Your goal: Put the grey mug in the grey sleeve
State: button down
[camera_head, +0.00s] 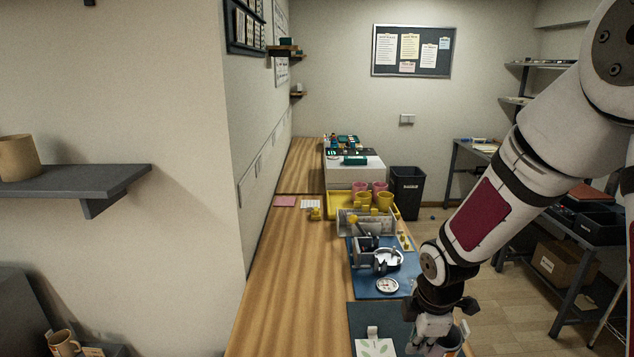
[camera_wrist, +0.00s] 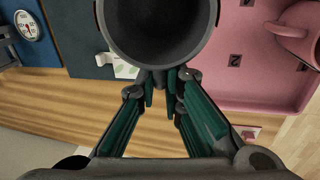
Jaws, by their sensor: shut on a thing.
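The grey mug (camera_wrist: 158,58) fills the top middle of the wrist view, its dark open mouth facing the camera. My gripper (camera_wrist: 165,80) is shut on its near side, probably at the handle, which the fingers hide. In the head view my gripper (camera_head: 432,335) is at the bottom, right of the dark mat, and the mug is mostly hidden behind it. A round grey metal ring (camera_head: 400,262), which looks like the sleeve, is part of the press on the blue mat (camera_head: 357,281), farther back than my gripper. The mug is apart from it.
A white leaf-patterned sheet (camera_head: 375,347) lies on the dark mat. A round gauge (camera_head: 387,285) stands before the press. A pink tray (camera_wrist: 258,85) with a pink mug (camera_wrist: 297,35) is at right in the wrist view. A yellow tray (camera_head: 340,206) with mugs is farther back. The wooden counter (camera_head: 290,290) at left is clear.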

jog(key=w+f+m+b, duration=0.1)
jog(key=w+f+m, duration=0.1)
jog(key=m, duration=0.3)
jog(key=w+f+m+g+h+b, duration=0.1)
jog(key=f+m+b, duration=0.1)
jog(key=m, duration=0.4)
jog(key=w+a+f+m+g+h+b, duration=0.1)
jog(key=w+f+m+b, duration=0.1)
jog(key=f+m, duration=0.2)
jog(key=shift+w+m, duration=0.35)
jog(key=shift+m, duration=0.65)
jog(key=shift+r, duration=0.1)
notch_tip(320, 180, up, 7)
jog(key=p, duration=0.3)
notch_tip(320, 180, down, 7)
jog(key=b, duration=0.3)
jog(key=shift+w, duration=0.1)
notch_tip(320, 180, up, 7)
jog(key=p, duration=0.3)
jog(key=shift+f+b, duration=1.5)
jog(key=shift+f, duration=2.2)
jog(key=shift+s+d+r+y+p, duration=0.7)
jog(key=shift+s+d+y, duration=0.3)
jog(key=shift+s+d, duration=0.75)
send_over(401, 326)
jog(key=shift+s+f+m, duration=0.15)
jog(key=shift+f+m, duration=0.25)
jog(key=shift+f, duration=2.15)
